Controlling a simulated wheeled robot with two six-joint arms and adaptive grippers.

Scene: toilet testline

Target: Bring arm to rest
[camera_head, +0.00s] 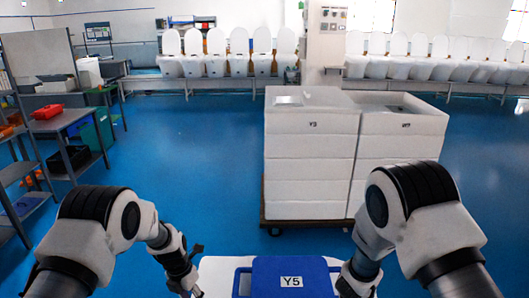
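My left arm comes in from the left and bends down. Its dark and white gripper end (190,283) is low in the picture, left of a blue case labelled Y5 (300,266). The bottom edge cuts it off, so I cannot tell how its fingers stand. My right arm (412,222) comes in from the right and bends down beside the right side of the case. Its wrist (358,281) is at the bottom edge, and its fingertips are out of view. I cannot see whether either gripper touches anything.
The blue case lies on a white surface (220,272). A wheeled cart (300,223) with stacked white boxes (310,150) stands ahead, right of centre. Shelves and a grey table (65,118) with a red bin (47,112) are at left. Toilets line the back. Blue floor (190,140) is free at centre-left.

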